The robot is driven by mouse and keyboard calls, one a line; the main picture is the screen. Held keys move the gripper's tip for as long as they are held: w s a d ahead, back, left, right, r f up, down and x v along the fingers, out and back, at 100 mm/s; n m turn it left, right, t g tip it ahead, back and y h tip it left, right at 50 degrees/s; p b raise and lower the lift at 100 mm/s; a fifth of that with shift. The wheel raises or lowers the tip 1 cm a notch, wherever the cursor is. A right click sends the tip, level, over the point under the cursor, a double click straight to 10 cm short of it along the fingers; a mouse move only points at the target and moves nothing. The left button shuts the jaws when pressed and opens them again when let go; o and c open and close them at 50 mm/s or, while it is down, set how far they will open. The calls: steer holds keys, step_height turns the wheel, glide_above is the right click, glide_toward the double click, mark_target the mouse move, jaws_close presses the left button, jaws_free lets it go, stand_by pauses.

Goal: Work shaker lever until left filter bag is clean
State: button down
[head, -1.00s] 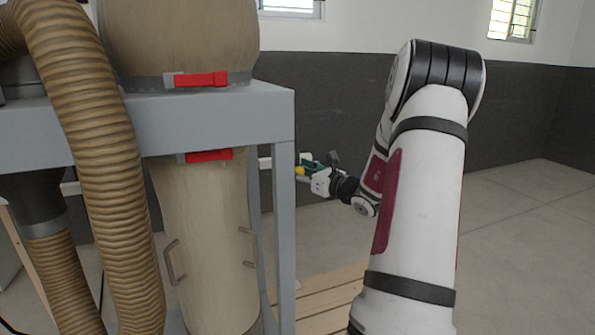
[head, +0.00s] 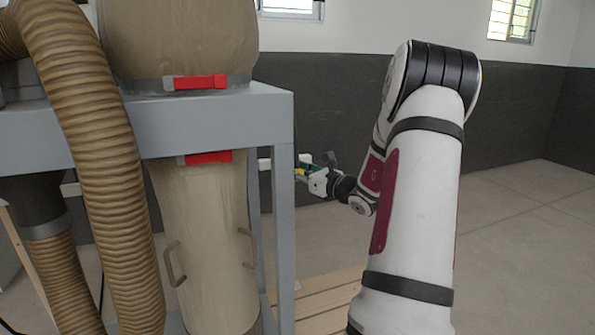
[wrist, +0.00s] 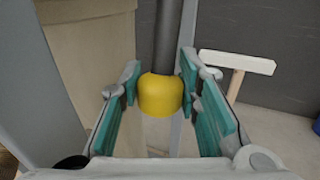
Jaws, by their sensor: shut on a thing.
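The shaker lever shows in the wrist view as a dark rod (wrist: 168,38) with a yellow knob (wrist: 160,96) on its end. My gripper (wrist: 160,88) has its teal-padded fingers on either side of the knob and is shut on it. In the head view my gripper (head: 309,170) is just right of the grey frame post, and the knob is mostly hidden. A dusty tan filter bag (head: 178,38) bulges above the frame, clamped by a band with a red latch (head: 196,82). I cannot tell whether it is the left one.
The grey frame (head: 215,118) stands close to my gripper. A lower tan bag (head: 205,240) with handles hangs under it. A ribbed hose (head: 105,140) runs down at left. A wooden pallet (head: 318,300) lies on the floor. Open floor is at right.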

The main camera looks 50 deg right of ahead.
steer(key=s+a+r+m+g+y+p, duration=0.2)
steer(key=s+a+r+g+p, duration=0.3)
steer(key=p, duration=1.3)
steer(key=shift+s+a+r+g, duration=0.25)
steer(key=shift+s+r+g, duration=0.45)
steer(key=shift+s+r, duration=1.15)
steer(key=shift+s+f, duration=0.15)
steer(key=c, duration=1.2)
jaws_free()
steer(key=v, duration=1.2)
